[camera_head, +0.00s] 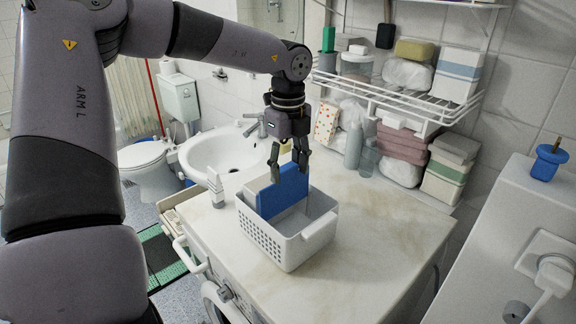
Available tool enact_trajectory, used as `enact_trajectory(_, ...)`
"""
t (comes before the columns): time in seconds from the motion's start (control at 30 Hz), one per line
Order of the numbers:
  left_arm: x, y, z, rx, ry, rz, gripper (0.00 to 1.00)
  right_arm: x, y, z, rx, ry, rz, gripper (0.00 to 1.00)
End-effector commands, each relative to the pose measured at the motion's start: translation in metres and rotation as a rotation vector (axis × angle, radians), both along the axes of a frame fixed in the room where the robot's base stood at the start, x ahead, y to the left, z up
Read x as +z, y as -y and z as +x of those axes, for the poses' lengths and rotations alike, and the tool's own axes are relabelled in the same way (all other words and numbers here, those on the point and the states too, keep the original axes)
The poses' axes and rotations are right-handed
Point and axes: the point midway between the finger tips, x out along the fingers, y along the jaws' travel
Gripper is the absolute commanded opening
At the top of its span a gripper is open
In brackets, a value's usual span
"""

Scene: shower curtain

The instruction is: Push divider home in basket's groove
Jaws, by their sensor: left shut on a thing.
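The blue divider (284,192) is a flat upright panel standing partly inside the white basket (268,241). Its upper part rises above the basket's rim, and its lower edge is hidden behind the basket's front wall. My left gripper (289,168) points down from above and is shut on the divider's upper part. The groove is hidden, so I cannot tell how deep the divider sits in it. My right gripper is not in view.
The basket stands on a pale countertop (375,235), with free room to its right. A white bottle (215,188) and a sink (225,152) are at left. Boxes and a wire shelf (390,98) line the back wall.

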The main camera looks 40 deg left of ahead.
Motion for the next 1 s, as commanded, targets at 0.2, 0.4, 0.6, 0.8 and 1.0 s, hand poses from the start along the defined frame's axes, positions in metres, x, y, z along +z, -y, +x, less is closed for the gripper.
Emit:
enact_trajectory(0.2, -0.0076, 0.0, 0.0, 0.0, 0.0, 0.0, 0.16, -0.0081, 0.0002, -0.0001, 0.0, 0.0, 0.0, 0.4)
enact_trajectory(0.4, -0.008, 0.0001, 0.0, 0.0, 0.0, 0.0, 0.16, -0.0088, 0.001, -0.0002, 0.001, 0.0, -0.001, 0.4)
enact_trajectory(0.6, -0.0077, 0.0, 0.0001, 0.0, 0.001, 0.0, 0.53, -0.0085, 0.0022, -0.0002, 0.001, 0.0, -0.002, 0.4)
enact_trajectory(0.8, -0.0077, 0.0, 0.0002, 0.0, 0.001, 0.0, 0.66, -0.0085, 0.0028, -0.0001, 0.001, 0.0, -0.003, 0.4)
enact_trajectory(1.0, -0.0078, 0.0, 0.0001, 0.0, 0.001, 0.0, 0.73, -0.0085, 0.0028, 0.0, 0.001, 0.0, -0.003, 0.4)
